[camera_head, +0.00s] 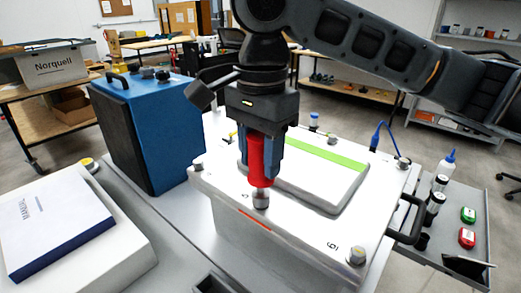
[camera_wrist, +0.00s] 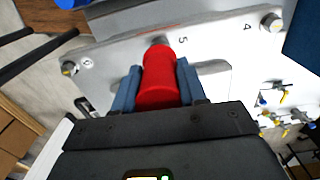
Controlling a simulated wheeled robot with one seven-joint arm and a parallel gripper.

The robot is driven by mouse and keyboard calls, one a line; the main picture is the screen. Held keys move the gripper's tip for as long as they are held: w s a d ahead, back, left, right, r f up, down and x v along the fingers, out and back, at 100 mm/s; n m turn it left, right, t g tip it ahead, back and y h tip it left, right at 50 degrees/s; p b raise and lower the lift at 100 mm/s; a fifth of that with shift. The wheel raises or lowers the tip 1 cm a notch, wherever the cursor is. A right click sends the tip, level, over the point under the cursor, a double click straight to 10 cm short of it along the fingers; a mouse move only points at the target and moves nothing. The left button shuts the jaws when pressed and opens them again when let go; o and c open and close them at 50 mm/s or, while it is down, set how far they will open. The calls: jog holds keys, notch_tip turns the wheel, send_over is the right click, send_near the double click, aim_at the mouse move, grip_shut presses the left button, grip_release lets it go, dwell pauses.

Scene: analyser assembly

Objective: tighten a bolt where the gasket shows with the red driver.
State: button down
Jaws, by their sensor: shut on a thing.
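My gripper (camera_head: 263,172) is shut on the red driver (camera_head: 260,160), which points down over the front edge of the white analyser lid (camera_head: 300,235). The driver also shows between the blue fingers in the wrist view (camera_wrist: 158,78). A grey socket or bolt head (camera_head: 261,200) shows directly under it, by the number 5; whether driver and bolt touch is hard to tell. A red gasket strip (camera_head: 255,220) shows along the front edge just below this spot. Other bolts stand at corner 6 (camera_head: 357,256), at the left corner (camera_head: 198,167) and at the right corner (camera_head: 403,163).
A blue box (camera_head: 150,130) stands at the left, behind a manual (camera_head: 55,225) on a white surface. A black handle (camera_head: 408,220) sticks out at right. A side tray holds bottles (camera_head: 433,208), a green (camera_head: 468,214) and a red item (camera_head: 466,237).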

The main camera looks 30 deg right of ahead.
jog(key=m+p, duration=0.3)
jog(key=p, duration=0.1)
jog(key=m+p, duration=0.2)
jog(key=shift+r+m, duration=0.25)
jog(key=shift+m, duration=0.05)
jog(key=shift+f+m+p, duration=0.25)
jog(key=shift+m+p, duration=0.05)
jog(key=shift+m, duration=0.6)
jog(key=c, duration=0.8)
grip_release()
jog(key=shift+o, duration=0.2)
jog(key=n, duration=0.5)
jog(key=shift+n, duration=0.3)
jog(key=n, duration=1.8)
jog(key=shift+n, duration=0.3)
